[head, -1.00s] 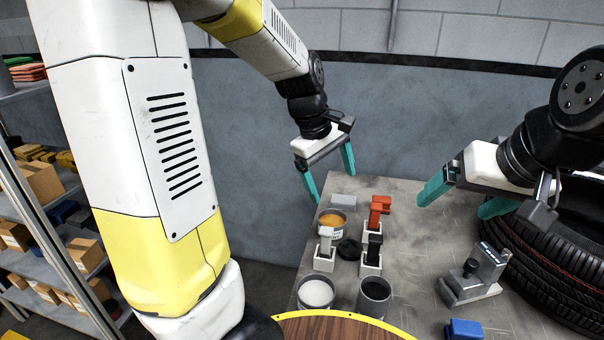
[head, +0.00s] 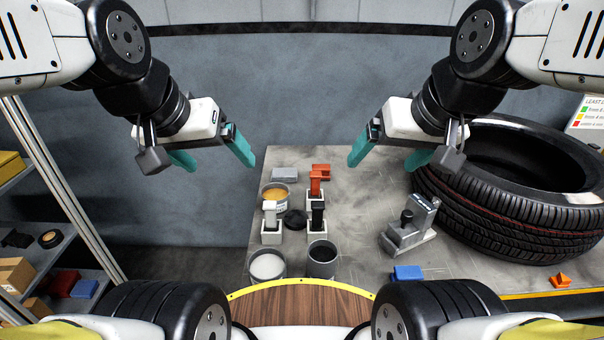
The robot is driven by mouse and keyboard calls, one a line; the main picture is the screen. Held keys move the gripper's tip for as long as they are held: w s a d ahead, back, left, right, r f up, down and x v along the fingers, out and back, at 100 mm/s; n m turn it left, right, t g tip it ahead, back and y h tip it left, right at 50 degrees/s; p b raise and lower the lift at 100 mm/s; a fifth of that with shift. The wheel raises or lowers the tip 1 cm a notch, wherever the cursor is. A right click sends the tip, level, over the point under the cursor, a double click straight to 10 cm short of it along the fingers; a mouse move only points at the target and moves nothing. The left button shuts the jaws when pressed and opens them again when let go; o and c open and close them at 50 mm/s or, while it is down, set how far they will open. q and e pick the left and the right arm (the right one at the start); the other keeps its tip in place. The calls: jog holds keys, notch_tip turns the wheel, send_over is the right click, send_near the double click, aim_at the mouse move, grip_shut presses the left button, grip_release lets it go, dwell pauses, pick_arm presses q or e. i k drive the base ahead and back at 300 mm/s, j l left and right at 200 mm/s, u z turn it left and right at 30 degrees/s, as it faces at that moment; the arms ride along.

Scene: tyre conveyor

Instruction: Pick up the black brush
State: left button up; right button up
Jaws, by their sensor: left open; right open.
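The black brush (head: 317,214) stands upright in a white holder (head: 316,236) on the grey table, in the middle of the head view. A red brush (head: 315,184) stands behind it and a light grey brush (head: 270,213) stands to its left, each in its own holder. My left gripper (head: 220,166) is open and empty, up and to the left of the brushes. My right gripper (head: 382,166) is open and empty, up and to the right of them. Neither gripper touches a brush.
Pots of orange (head: 275,196), white (head: 267,265) and dark (head: 321,260) contents stand close by, with a black round lid (head: 295,219) between the holders. A grey metal tool (head: 410,226) and a big tyre (head: 516,190) are to the right. A blue block (head: 407,272) lies in front.

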aim_at(317, 206)
jog(key=z, duration=1.5)
jog(key=j+u, duration=0.1)
jog(key=u, duration=0.25)
jog(key=j+u, duration=0.15)
jog(key=u, duration=0.15)
jog(key=k+j+u, duration=0.1)
jog(key=u, duration=0.25)
jog(key=l+u, duration=0.2)
jog(key=l, duration=0.3)
jog(key=k+l+u, duration=0.2)
jog(key=l, duration=0.3)
jog(key=l+u, duration=0.15)
jog(key=l, duration=0.4)
